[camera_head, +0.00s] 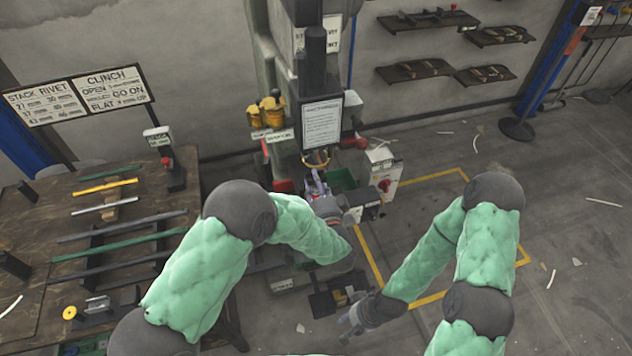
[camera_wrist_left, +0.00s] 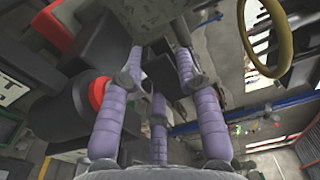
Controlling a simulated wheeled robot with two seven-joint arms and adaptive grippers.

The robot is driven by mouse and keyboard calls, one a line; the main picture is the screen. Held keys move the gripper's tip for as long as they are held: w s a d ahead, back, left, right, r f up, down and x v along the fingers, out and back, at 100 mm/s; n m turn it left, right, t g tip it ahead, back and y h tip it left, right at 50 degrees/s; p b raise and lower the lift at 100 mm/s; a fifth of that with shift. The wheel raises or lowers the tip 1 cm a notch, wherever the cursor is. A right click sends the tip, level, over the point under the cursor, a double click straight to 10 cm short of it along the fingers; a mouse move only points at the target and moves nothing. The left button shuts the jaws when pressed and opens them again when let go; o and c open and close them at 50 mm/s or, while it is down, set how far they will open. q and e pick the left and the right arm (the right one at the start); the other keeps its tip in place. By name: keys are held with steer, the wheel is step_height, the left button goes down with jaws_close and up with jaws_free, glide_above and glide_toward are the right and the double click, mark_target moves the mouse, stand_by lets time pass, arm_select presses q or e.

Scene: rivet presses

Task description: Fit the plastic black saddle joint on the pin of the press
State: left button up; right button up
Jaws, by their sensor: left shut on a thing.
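The press (camera_head: 313,55) stands at the back middle, a tall dark machine with a sign on its front. My left gripper (camera_head: 315,184) is at the press's working area, below the sign. In the left wrist view, the purple fingers of my left gripper (camera_wrist_left: 160,72) are shut around a small dark piece (camera_wrist_left: 158,70), which looks like the black saddle joint; its shape is mostly hidden. I cannot make out the pin among the dark press parts. My right gripper (camera_head: 356,322) hangs low at the front middle, away from the press; its fingers are too small to judge.
A wooden table (camera_head: 55,215) with metal strips stands at the left. A green bin (camera_head: 343,180) and a white control box with a red button (camera_head: 384,172) are right beside the press. A yellow ring (camera_wrist_left: 284,62) shows in the left wrist view.

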arm_select(q)
steer(key=shift+f, duration=0.1)
stand_by(0.3)
steer(key=shift+r+p, duration=1.25)
steer(key=shift+r, duration=0.1)
steer(key=shift+p, duration=0.45)
stand_by(1.0)
steer(key=shift+f+b, duration=0.85)
steer(key=shift+f, duration=0.6)
stand_by(0.4)
steer(key=shift+r, duration=0.15)
steer(key=shift+r+p, duration=1.2)
steer(key=shift+r, duration=0.1)
steer(key=shift+d+p, duration=0.1)
steer(key=shift+p, duration=0.2)
stand_by(1.2)
